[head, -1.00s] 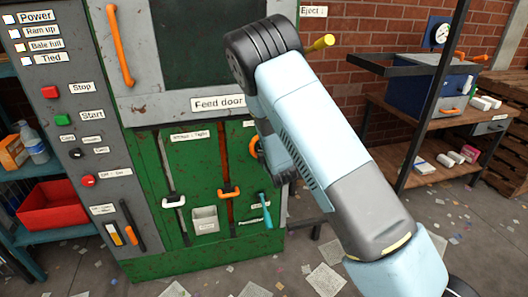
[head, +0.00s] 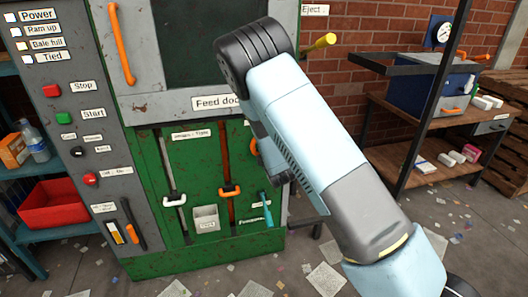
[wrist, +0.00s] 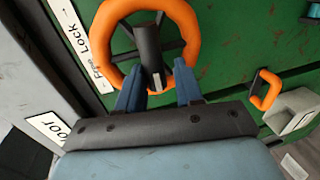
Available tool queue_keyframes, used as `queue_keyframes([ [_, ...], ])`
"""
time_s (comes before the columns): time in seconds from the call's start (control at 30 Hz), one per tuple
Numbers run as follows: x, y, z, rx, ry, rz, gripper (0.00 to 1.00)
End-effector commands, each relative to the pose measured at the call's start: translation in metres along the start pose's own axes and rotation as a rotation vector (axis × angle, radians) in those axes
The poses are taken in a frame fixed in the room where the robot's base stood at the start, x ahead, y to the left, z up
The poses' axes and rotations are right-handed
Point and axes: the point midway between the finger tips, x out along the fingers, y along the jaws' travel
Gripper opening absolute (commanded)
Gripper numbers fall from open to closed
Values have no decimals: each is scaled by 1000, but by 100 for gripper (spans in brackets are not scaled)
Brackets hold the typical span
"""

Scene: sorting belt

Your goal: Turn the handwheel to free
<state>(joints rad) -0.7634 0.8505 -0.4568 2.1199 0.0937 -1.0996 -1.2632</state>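The orange handwheel (wrist: 190,25) with dark spokes and a dark hub (wrist: 150,55) fills the upper middle of the wrist view, against a green panel. A white label (wrist: 88,45) beside it reads Free and Lock with arrows. My gripper (wrist: 158,63) is at the wheel's lower part in that view, its two blue fingers apart on either side of the hub. A gap shows between the right finger and the hub; contact with the rim cannot be told. In the head view my arm hides most of the wheel; a sliver of its orange rim (head: 253,147) shows.
A green machine front holds a white-handled lever (head: 175,198), an orange-handled lever (head: 229,191), a small bin (head: 206,219) and a teal-handled tool (head: 266,208). A button panel (head: 80,150) stands left. A workbench (head: 455,125) is right. Paper scraps litter the floor.

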Motion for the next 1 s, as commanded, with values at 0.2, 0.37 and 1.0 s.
queue_keyframes([
  [0.2, 0, 2, 3, 1, -5, 5, 35],
  [0.37, -7, 3, 4, 1, -6, 6, 35],
  [1.0, -119, 0, 2, 2, -4, 3, 35],
])
